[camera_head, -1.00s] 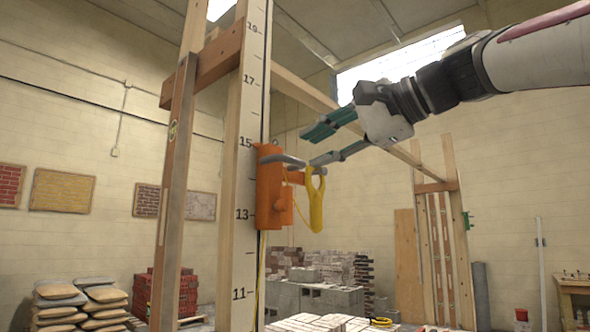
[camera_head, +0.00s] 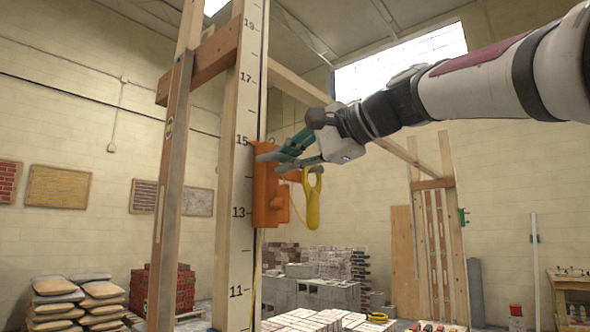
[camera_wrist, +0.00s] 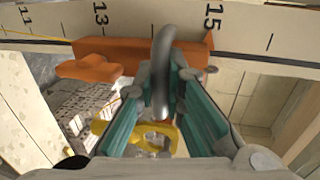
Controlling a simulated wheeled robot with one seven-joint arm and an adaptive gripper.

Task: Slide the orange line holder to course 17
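The orange line holder (camera_head: 266,192) sits on the numbered pole (camera_head: 240,170), its body spanning from about mark 15 down to just below 13. It also shows in the wrist view (camera_wrist: 125,52), across the pole between 13 and 15. Its grey handle (camera_wrist: 161,75) sticks out toward my wrist camera. My gripper (camera_head: 277,162) is at the holder's upper part, and its teal fingers lie on either side of the handle. In the head view, the fingers hide part of the handle.
A yellow loop-shaped piece (camera_head: 313,200) hangs beside the holder. Mark 17 (camera_head: 245,77) is higher on the pole, and a wooden crosspiece (camera_head: 205,65) meets the frame near that height. Cement bags (camera_head: 58,300), bricks and grey blocks (camera_head: 315,293) stand behind.

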